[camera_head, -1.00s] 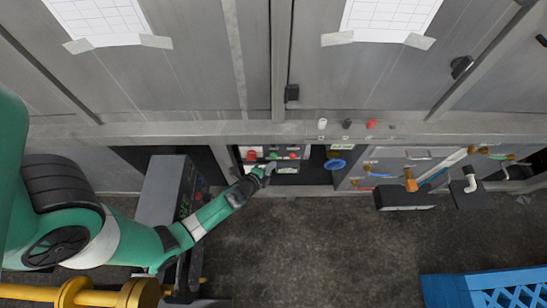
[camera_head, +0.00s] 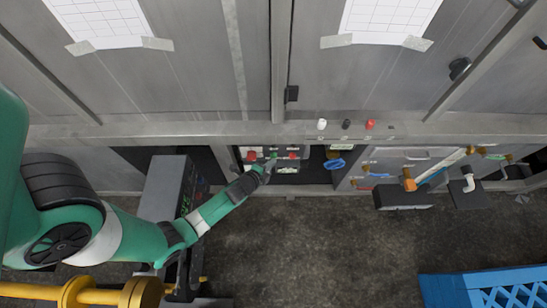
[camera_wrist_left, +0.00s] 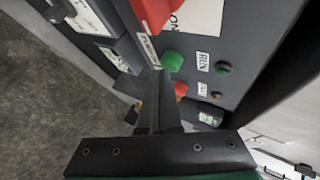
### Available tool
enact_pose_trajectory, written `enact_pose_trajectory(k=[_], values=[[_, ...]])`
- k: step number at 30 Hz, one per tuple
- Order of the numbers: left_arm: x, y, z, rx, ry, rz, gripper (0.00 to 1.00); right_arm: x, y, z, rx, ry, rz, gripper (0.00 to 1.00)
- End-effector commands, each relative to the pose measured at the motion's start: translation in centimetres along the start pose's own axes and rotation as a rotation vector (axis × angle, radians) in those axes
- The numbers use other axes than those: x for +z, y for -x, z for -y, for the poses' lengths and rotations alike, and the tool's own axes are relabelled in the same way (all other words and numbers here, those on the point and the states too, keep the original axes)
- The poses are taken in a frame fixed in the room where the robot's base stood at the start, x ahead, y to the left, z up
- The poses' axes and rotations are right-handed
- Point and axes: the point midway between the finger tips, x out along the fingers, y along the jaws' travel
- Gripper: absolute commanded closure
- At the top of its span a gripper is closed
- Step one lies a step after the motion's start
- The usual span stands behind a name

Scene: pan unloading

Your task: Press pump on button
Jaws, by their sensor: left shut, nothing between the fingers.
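My left gripper (camera_head: 270,163) reaches from the left to a dark control panel under the metal ledge. It is shut and empty. In the left wrist view the closed fingertips (camera_wrist_left: 156,73) are at a green button (camera_wrist_left: 172,61), just beside or against its edge; I cannot tell if they touch. The green button also shows in the head view (camera_head: 274,155), partly hidden by the fingers. A red button (camera_wrist_left: 181,89) lies below it in the wrist view, partly behind the fingers. My right gripper is not in view.
A "RUN" label (camera_wrist_left: 202,61) and a small green light (camera_wrist_left: 222,67) are beside the green button. A large red control (camera_wrist_left: 154,12) is close by. A blue round handle (camera_head: 335,163) and an orange valve (camera_head: 409,180) stand to the right. A blue crate (camera_head: 440,288) is at lower right.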

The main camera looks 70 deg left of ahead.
Motion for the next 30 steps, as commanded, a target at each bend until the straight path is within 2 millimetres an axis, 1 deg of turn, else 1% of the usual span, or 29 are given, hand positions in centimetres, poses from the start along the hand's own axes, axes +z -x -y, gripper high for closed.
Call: enact_pose_trajectory(k=[20,30], values=[[0.3,-0.3,0.2,0.001,0.001,0.001,1.00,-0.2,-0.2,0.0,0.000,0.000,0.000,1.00],[-0.6,0.8,-0.7,0.000,-0.001,-0.002,1.00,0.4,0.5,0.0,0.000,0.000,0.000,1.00]])
